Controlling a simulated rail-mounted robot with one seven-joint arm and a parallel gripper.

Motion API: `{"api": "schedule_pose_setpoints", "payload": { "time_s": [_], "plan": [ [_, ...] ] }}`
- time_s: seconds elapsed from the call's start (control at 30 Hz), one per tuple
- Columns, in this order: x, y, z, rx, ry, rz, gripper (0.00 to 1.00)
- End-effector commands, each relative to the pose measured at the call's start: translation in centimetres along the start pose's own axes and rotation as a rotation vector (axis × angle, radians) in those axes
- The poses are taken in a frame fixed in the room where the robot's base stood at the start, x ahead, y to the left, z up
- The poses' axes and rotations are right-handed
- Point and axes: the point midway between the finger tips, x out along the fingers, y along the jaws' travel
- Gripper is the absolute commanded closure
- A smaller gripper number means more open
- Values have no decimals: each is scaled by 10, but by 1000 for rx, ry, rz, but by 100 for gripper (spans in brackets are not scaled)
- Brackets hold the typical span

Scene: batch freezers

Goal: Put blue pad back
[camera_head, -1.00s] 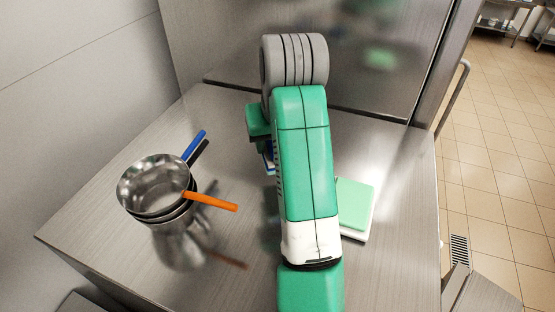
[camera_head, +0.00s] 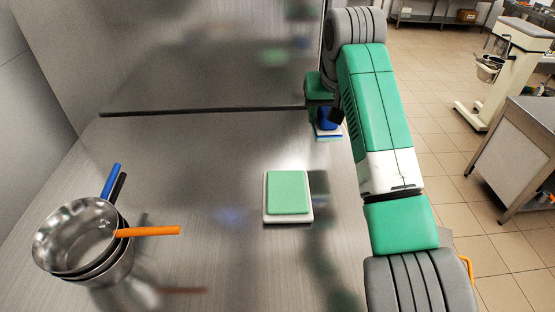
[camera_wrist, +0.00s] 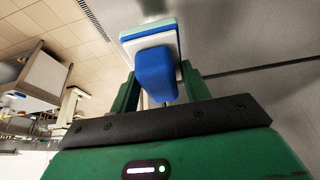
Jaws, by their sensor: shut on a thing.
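The blue pad (camera_wrist: 147,28) shows in the wrist view as a blue block on a white plate, with a blue layer and a pale layer beyond it. My gripper (camera_wrist: 160,85) is shut on its blue block, one green finger on each side. In the head view, the blue pad (camera_head: 328,134) hangs below my gripper (camera_head: 325,108) near the right edge of the steel counter, partly hidden by my arm. I cannot tell whether it touches the counter.
A green pad on a white base (camera_head: 288,193) lies on the steel counter (camera_head: 215,165). Stacked steel saucepans (camera_head: 85,245) with blue, black and orange handles stand at the left. An upright steel panel (camera_head: 220,50) closes off the back. Tiled floor (camera_head: 470,140) lies to the right.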

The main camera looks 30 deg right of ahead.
Motion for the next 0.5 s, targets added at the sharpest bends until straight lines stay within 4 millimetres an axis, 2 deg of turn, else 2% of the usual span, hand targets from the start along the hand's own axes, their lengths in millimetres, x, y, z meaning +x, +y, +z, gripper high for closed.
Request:
{"api": "schedule_pose_setpoints", "payload": {
  "time_s": [0.03, 0.17, 0.4, 0.5],
  "plan": [
    [0, 6, 0, 11, 0, 5, 90],
    [2, 8, 1, 13, 0, 6, 90],
    [35, 6, 15, 11, -1, 4, 90],
    [38, 6, 16, 10, 1, 4, 90]
  ]
}}
